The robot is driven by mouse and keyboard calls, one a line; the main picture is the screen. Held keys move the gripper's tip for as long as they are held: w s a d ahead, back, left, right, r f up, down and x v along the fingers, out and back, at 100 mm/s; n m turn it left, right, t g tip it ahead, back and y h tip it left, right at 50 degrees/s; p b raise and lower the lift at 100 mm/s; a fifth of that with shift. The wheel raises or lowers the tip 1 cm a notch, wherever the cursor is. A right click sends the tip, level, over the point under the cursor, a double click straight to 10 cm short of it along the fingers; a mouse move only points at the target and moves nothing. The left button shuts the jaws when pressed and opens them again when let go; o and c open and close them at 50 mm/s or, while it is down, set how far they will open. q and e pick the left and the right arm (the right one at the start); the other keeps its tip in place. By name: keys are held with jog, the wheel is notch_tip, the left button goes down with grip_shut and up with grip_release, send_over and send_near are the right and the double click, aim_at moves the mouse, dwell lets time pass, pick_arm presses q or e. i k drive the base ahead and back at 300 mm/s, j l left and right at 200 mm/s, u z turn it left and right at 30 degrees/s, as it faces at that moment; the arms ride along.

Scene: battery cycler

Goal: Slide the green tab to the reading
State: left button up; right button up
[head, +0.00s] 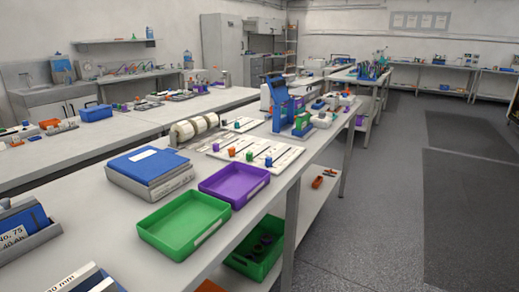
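A green tab (249,156) stands on a white slider board (285,158) on the near workbench. An orange tab (231,152) is to its left and a blue tab (268,161) to its right, with a purple tab (216,147) farther left. Dark slot lines run across the board from the tabs. Any scale marks or reading are too small to make out. Neither of my grippers shows in the head view.
A purple tray (234,199) and a green tray (160,243) lie in front of the board. A blue binder (148,164) is at left, paper rolls (194,127) and a blue-green device (285,105) behind. An aisle (365,200) is clear at right.

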aim_at(249, 155)
jog(key=i+l, duration=0.35)
jog(key=l, duration=0.15)
jog(key=i+l, duration=0.35)
jog(key=l+u, duration=0.05)
jog(key=l, duration=0.05)
